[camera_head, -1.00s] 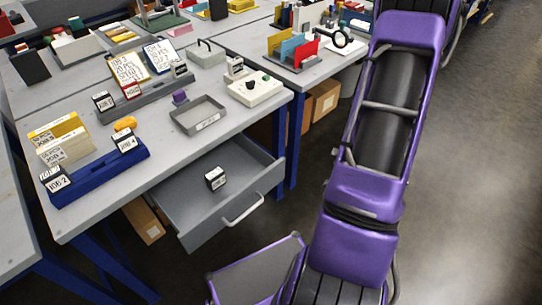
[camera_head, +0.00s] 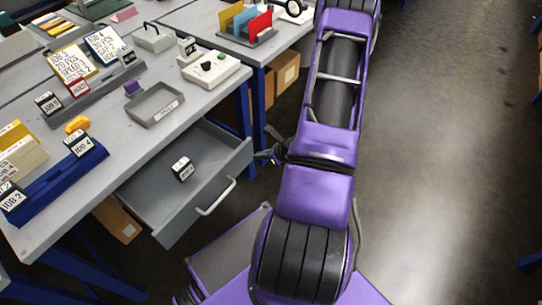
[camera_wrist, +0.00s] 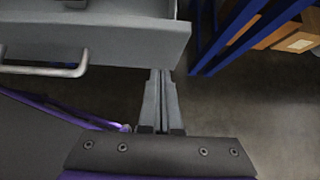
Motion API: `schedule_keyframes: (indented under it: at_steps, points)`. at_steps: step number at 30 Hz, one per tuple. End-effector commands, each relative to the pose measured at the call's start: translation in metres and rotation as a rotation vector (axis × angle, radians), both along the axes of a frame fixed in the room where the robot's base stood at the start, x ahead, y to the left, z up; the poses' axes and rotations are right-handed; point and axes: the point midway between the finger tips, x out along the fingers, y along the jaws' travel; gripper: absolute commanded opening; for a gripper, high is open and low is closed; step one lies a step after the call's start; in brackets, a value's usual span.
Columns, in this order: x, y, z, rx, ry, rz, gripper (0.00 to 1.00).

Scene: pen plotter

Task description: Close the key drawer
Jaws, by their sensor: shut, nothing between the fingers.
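The grey key drawer (camera_head: 217,163) is pulled out from under the workbench in the head view. A small black-and-white block (camera_head: 181,168) lies in it. Its pale bar handle (camera_head: 217,197) is on the front face. In the wrist view the drawer front (camera_wrist: 110,42) spans the upper left, with the handle (camera_wrist: 45,70) at the left edge. My gripper (camera_wrist: 160,73) is shut and empty, its fingertips by the right end of the drawer front; I cannot tell whether they touch. In the head view my gripper (camera_head: 270,154) shows partly, right of the drawer.
The grey workbench (camera_head: 105,137) holds a tray (camera_head: 156,104), a blue holder (camera_head: 62,183) and a white control box (camera_head: 210,70). Blue table legs (camera_wrist: 220,40) stand right of the drawer, with cardboard boxes (camera_wrist: 295,35) behind. Open floor (camera_head: 430,130) lies to the right.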

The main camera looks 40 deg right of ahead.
Motion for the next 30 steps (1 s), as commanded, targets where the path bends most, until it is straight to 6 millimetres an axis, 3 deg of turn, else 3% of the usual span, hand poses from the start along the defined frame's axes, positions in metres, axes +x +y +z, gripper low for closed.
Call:
schedule_keyframes:
  at_steps: [6,23,30]
  points:
    - [0.021,0.005,0.001,-0.001,0.0,0.001,0.0]
    - [0.027,0.007,0.0,-0.002,0.001,0.001,0.0]
    - [0.05,0.014,-0.001,-0.003,-0.003,0.005,0.0]
